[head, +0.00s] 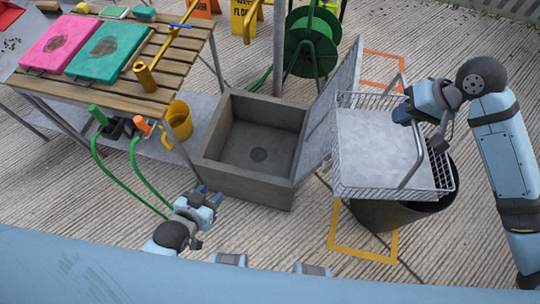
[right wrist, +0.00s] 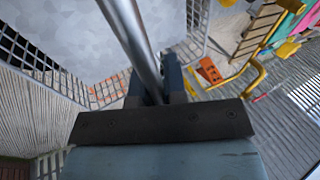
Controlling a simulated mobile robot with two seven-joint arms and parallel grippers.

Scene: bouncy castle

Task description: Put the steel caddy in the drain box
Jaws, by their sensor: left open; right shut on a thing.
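The steel caddy (head: 375,155), a wire basket with a flat grey inside and a bar handle, is at the right in the head view, above a dark round bin. My right gripper (head: 418,113) is shut on the caddy's handle; in the right wrist view the steel bar (right wrist: 132,45) runs between its fingers (right wrist: 160,92). The drain box (head: 257,145) is a grey open box with a dark drain in its floor, left of the caddy. It looks empty. My left gripper (head: 212,200) is open and empty, near the box's front left corner.
A grey panel (head: 330,110) stands tilted at the box's right side. The dark bin (head: 385,215) is below the caddy. A slatted table (head: 130,88) with pink and teal pads is at the left, a yellow bucket (head: 179,119) beside it. A green hose reel (head: 311,42) stands behind.

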